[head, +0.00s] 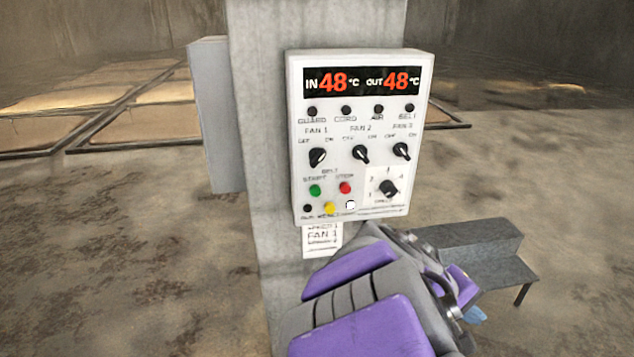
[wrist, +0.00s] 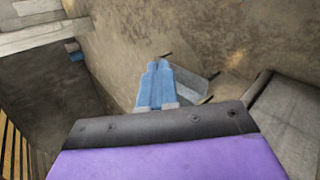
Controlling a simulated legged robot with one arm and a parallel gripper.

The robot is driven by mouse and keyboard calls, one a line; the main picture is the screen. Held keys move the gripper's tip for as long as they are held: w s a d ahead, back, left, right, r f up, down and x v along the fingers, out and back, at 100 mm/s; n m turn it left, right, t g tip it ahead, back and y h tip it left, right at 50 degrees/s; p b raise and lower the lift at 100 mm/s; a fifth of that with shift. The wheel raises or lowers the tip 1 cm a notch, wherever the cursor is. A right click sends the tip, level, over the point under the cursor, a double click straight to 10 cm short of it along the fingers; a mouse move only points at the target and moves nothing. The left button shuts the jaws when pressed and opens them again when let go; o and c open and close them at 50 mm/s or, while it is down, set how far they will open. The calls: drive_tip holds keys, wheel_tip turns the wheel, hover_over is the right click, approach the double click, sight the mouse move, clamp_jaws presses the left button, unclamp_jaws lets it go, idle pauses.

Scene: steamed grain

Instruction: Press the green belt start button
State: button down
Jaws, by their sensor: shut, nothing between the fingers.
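The green belt start button (head: 315,190) is on the lower left of the white control panel (head: 414,185) in the head view, left of the red stop button (head: 345,187). Nothing covers it. My gripper (wrist: 157,66) shows in the wrist view with its blue fingers shut and nothing between them. In the head view only a bit of blue (head: 475,314) shows beyond my purple and grey arm, to the lower right of the panel and apart from it. The green button cannot be made out in the wrist view.
The panel is mounted on a concrete pillar (head: 260,130) and carries several dark knobs, a yellow button (head: 329,208) and a white button (head: 350,204). A grey bench (head: 465,250) stands at right.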

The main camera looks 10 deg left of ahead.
sight(315, 191)
drive_tip(key=w+a+r+n+t+h+p, duration=0.1)
drive_tip(key=w+a+r+n+t+p, duration=0.2)
drive_tip(key=w+a, duration=0.35)
drive_tip(key=w+a+r+n+t+p, duration=0.1)
drive_tip(key=w+a+r+n+t, duration=0.2)
drive_tip(key=w+a, duration=0.35)
drive_tip(key=w+a+f+n+t+y+p, duration=0.1)
drive_tip(key=a+n, duration=0.3)
drive_tip(key=a, duration=0.4)
drive_tip(key=w+a+f+n+t+y+p, duration=0.1)
drive_tip(key=w+a+n+t+y, duration=0.1)
drive_tip(key=w+a+n+t, duration=0.2)
drive_tip(key=a, duration=0.3)
drive_tip(key=shift+a+f, duration=0.4)
drive_tip(key=shift+w+a+p, duration=0.4)
drive_tip(key=shift+w+p, duration=0.05)
drive_tip(key=shift+w, duration=0.95)
drive_tip(key=shift+w+a+p, duration=0.35)
drive_tip(key=shift+w+p, duration=0.15)
drive_tip(key=shift+w, duration=0.95)
drive_tip(key=shift+w+a+p, duration=0.4)
drive_tip(key=shift+w+p, duration=0.05)
drive_tip(key=shift+w, duration=0.95)
drive_tip(key=shift+w+r, duration=0.1)
drive_tip(key=shift+w, duration=0.25)
